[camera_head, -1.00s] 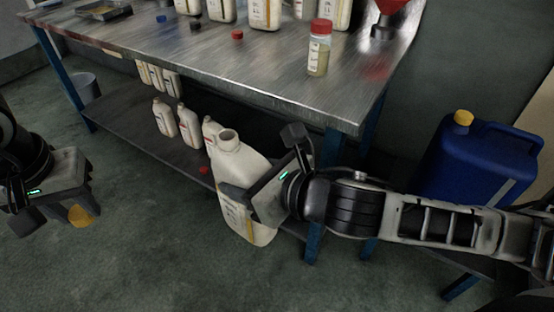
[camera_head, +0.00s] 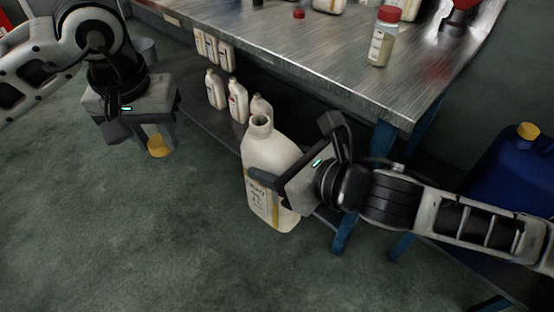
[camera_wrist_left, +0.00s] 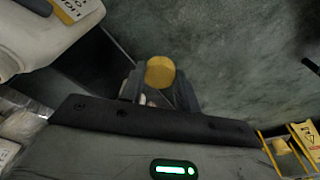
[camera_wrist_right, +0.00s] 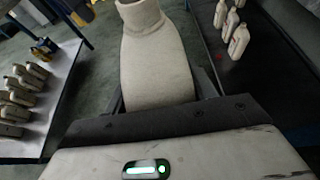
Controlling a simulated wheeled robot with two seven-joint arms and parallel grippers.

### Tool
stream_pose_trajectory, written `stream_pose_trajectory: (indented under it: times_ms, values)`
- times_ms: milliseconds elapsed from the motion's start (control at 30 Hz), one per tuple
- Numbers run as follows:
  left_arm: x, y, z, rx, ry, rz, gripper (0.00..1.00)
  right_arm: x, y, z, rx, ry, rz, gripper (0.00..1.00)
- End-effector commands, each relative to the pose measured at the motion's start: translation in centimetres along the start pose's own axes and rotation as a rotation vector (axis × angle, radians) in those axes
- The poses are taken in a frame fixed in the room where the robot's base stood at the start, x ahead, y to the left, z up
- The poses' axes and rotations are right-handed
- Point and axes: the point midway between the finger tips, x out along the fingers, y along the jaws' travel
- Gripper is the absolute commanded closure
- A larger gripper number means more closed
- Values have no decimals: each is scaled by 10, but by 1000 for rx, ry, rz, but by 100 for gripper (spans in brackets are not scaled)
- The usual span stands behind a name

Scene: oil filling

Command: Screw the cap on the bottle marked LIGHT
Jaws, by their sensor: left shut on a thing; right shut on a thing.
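A large cream bottle (camera_head: 268,156) with an open, uncapped neck is held upright in front of the table. My right gripper (camera_head: 262,182) is shut on its body; the bottle also fills the middle of the right wrist view (camera_wrist_right: 152,55). Its label is partly visible in the head view, with small text I cannot read surely. A yellow cap (camera_head: 158,147) is held in my left gripper (camera_head: 152,140), to the left of the bottle and apart from it. The cap shows between the fingertips in the left wrist view (camera_wrist_left: 160,72). Part of a labelled bottle (camera_wrist_left: 40,30) shows there at upper left.
A metal table (camera_head: 330,60) with a red-capped sample bottle (camera_head: 384,36) stands behind. Several small bottles (camera_head: 237,100) stand on its lower shelf. A blue canister (camera_head: 515,170) with a yellow cap is at right. The floor between the grippers is clear.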

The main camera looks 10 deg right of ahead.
Motion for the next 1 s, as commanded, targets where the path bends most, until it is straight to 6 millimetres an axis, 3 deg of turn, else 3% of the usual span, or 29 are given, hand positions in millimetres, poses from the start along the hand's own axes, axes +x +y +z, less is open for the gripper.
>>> stream_pose_trajectory:
  times_ms: [33,300,500,700,1000]
  values:
    - [-13,20,-9,38,8,8,89,0,0,3,-2,-7,1,100]
    - [-71,104,-25,221,9,32,89,0,0,3,-2,-8,1,100]
    - [-101,146,-22,316,8,47,89,0,0,3,-2,-8,1,100]
    - [-112,162,-19,351,6,53,89,0,0,3,-2,-8,1,100]
    - [-113,163,-19,353,6,54,89,0,0,3,-2,-8,1,100]
